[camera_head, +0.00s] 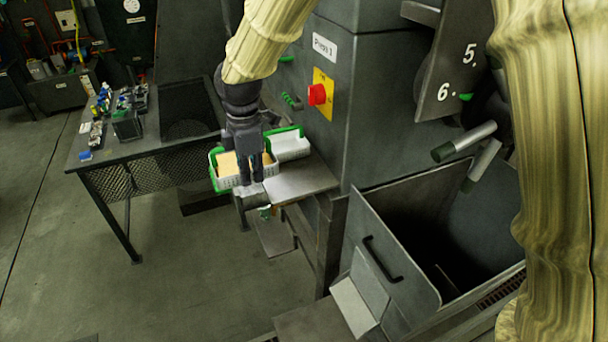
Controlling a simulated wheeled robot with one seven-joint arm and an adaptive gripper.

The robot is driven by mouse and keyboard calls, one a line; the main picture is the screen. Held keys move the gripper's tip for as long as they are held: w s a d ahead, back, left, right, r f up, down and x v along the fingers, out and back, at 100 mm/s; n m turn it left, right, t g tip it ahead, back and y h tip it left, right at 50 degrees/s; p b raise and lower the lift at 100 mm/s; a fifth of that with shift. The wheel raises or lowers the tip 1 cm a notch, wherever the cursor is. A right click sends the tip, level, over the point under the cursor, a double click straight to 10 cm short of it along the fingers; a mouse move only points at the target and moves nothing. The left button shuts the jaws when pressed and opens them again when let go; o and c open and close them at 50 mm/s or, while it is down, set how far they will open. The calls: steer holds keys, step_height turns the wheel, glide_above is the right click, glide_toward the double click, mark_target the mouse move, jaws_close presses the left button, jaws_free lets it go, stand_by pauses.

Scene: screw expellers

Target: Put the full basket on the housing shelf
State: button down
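A white basket with green ends (229,182) and yellow contents is at the left end of a grey metal shelf (305,181) on the machine housing. Whether it rests on the shelf or hangs beside it is unclear. My gripper (250,180) points down at this basket and covers part of its middle and near wall. Its dark fingers overlap the basket, and I cannot tell whether they hold it. A second white container with green edges (291,148) stands right behind it, against the housing; its contents are not visible.
A dark work table (105,157) with small items stands at the left. The housing has a red knob (317,94) above the shelf. An open metal hopper (395,245) with a handle is at the lower right. The shelf's front part is bare.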

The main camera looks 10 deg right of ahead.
steer(key=p, duration=0.4)
glide_above(305, 191)
steer(key=a, duration=0.1)
steer(key=shift+d+f+p, duration=0.15)
steer(key=shift+d+f, duration=0.1)
steer(key=shift+f, duration=0.4)
steer(key=shift+d+f+p, duration=0.15)
steer(key=shift+d+f, duration=0.05)
steer(key=shift+f, duration=0.4)
steer(key=shift+w+a+f, duration=0.1)
steer(key=shift+f, duration=0.35)
step_height(305, 191, down, 2)
steer(key=shift+f+p, duration=0.2)
steer(key=shift+p, duration=0.5)
steer(key=shift+f+p, duration=0.45)
steer(key=shift+f, duration=0.05)
steer(key=shift+d+f, duration=0.1)
steer(key=shift+d, duration=0.2)
steer(key=shift+f, duration=0.15)
steer(key=c, duration=2.1)
jaws_free()
steer(key=shift+a, duration=0.1)
steer(key=o, duration=0.5)
steer(key=shift+c, duration=0.2)
